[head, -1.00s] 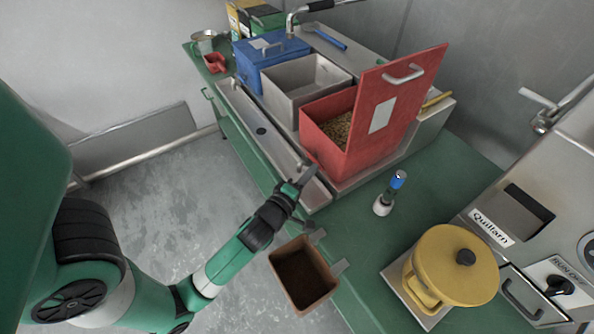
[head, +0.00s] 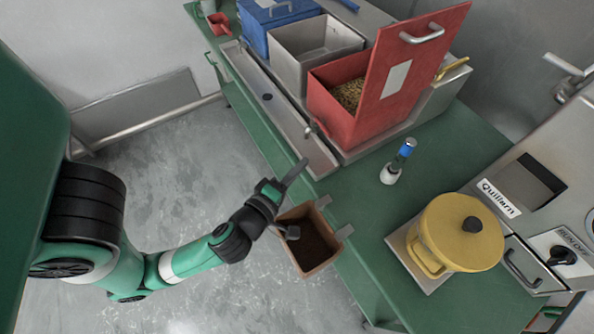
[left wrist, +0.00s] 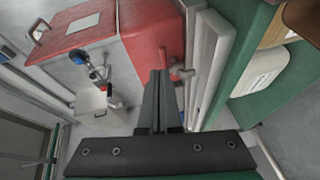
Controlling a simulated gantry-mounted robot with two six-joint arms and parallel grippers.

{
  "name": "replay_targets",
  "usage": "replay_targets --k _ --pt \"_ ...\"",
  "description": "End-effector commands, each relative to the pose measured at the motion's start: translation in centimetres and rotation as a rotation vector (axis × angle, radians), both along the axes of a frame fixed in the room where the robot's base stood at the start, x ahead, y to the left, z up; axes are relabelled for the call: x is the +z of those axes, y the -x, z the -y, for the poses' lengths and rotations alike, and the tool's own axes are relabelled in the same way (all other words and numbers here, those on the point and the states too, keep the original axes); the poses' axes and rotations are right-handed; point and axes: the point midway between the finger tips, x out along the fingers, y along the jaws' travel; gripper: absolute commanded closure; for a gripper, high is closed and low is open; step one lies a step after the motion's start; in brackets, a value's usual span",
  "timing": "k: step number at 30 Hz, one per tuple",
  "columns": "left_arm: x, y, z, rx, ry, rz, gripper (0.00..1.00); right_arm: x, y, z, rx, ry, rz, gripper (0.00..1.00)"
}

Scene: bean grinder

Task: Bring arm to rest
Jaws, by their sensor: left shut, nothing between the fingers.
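My left gripper (head: 299,168) shows near the middle of the head view, just off the front edge of the green counter (head: 440,135) and above the brown bin (head: 310,243). Its fingers are together with nothing between them. In the left wrist view the closed fingers (left wrist: 157,82) point ahead, with the red bin (left wrist: 85,40) beyond them. The left arm reaches in from the left, bent over the grey floor. My right gripper does not show in either view.
The red bin (head: 325,115) stands open with beans inside, beside a grey bin (head: 288,70) and a blue bin (head: 255,38). A blue-topped bottle (head: 391,174) and a yellow lidded container (head: 465,235) stand right of it. The floor (head: 170,180) at left is clear.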

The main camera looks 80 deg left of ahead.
Motion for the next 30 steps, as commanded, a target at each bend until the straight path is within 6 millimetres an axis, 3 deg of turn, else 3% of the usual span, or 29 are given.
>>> replay_targets --k 5,20,23,25,29,30 --pt "0.5 0.6 1.2 -0.002 -0.001 0.002 1.00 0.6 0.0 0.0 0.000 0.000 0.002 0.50" --pt "0.9 0.6 1.2 0.004 -0.002 0.012 1.00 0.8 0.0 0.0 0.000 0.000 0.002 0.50" --pt "3.4 -1.1 1.2 0.008 0.004 0.084 1.00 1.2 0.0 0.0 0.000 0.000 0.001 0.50" --pt "6.8 -3.2 1.3 0.012 0.014 0.185 1.00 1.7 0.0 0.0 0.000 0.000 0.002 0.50" --pt "15.8 -8.2 2.2 -0.034 0.096 0.437 1.00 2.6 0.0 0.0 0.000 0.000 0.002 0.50" --pt "19.0 -9.7 2.7 -0.066 0.104 0.498 1.00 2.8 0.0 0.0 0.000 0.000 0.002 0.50"
